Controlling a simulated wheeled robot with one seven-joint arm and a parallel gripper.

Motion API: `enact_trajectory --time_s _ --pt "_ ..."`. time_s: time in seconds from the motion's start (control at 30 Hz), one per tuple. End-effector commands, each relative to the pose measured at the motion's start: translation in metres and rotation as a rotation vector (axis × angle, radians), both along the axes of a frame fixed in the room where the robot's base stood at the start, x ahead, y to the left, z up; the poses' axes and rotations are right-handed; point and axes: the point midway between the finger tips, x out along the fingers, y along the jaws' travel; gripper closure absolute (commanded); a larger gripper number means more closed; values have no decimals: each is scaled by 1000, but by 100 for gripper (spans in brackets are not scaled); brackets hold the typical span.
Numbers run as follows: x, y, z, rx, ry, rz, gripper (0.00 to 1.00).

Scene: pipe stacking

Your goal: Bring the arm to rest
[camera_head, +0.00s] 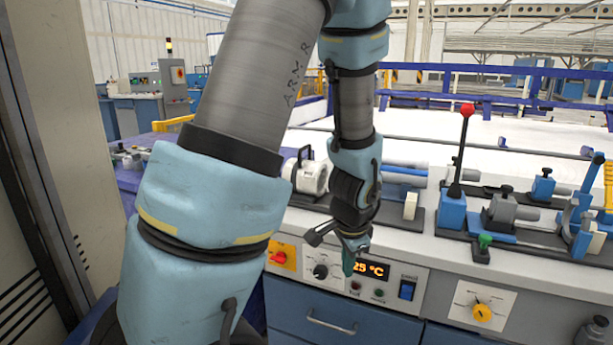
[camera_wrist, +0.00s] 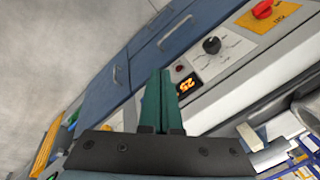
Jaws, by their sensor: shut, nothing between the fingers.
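My gripper (camera_head: 349,262) hangs at the end of my arm in front of the workbench's control panel. Its green fingers point down beside the lit temperature display (camera_head: 371,270). In the wrist view my gripper (camera_wrist: 160,75) shows two green fingers close together, shut and empty. The display (camera_wrist: 187,87) lies just right of the fingertips there. In the head view my arm crosses the left and middle of the picture and hides part of the bench.
The bench holds a white cylindrical machine (camera_head: 308,175) and a blue clamp fixture with a red-knobbed lever (camera_head: 457,160). Bare floor (camera_wrist: 50,40) shows in the wrist view.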

Motion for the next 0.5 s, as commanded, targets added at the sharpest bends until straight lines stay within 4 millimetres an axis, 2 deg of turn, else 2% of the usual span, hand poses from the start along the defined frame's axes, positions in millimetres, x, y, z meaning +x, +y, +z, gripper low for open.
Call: enact_trajectory --time_s 0.03,0.1,0.3,0.5 --pt "3 21 17 -25 15 119 100" --pt "2 47 31 -52 41 273 100" --pt "-11 110 71 -132 102 693 100" --pt "-29 150 97 -187 140 991 100"
